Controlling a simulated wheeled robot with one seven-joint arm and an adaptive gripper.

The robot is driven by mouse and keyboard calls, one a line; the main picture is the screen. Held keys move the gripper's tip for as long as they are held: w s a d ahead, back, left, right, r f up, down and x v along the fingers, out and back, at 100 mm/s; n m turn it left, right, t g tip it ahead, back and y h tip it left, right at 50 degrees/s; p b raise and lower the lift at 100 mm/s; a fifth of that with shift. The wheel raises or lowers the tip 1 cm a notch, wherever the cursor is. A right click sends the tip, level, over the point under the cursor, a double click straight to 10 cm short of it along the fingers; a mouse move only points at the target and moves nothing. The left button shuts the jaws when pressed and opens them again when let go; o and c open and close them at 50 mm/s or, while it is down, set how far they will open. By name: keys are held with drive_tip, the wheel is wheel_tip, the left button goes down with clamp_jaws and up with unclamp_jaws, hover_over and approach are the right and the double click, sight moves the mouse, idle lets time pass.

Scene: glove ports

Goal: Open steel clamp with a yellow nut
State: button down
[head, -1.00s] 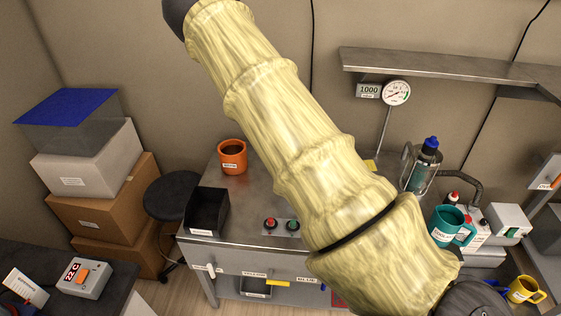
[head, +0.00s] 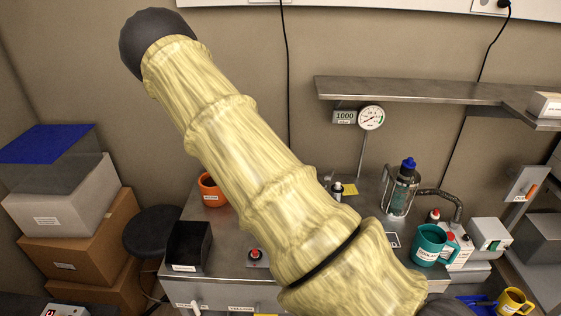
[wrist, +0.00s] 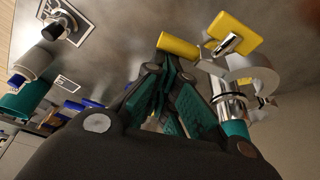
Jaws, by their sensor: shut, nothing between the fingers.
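In the wrist view a curved steel clamp (wrist: 250,72) sits at the right, by a shiny upright part with teal below. Two yellow pieces are beside it: a thick yellow bar (wrist: 178,45) and a flatter yellow piece (wrist: 236,32) near a steel rod. I cannot tell which is the nut, or whether the clamp is open. My gripper (wrist: 168,74), with teal pads, is shut and empty, its tips just below the yellow bar; contact is unclear. In the head view my sleeved arm hides the gripper. A yellow patch (head: 349,190) shows beside it.
A steel holder (head: 400,192) with a blue-capped bottle stands right of my arm, and a teal mug (head: 431,246) is further right. An orange mug (head: 210,190) and black bin (head: 188,246) stand left. A steel shelf (head: 420,90) runs above the bench.

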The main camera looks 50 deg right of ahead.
drive_tip(key=shift+d, duration=0.15)
wheel_tip(320, 180, up, 10)
drive_tip(key=b, duration=0.3)
idle(0.6)
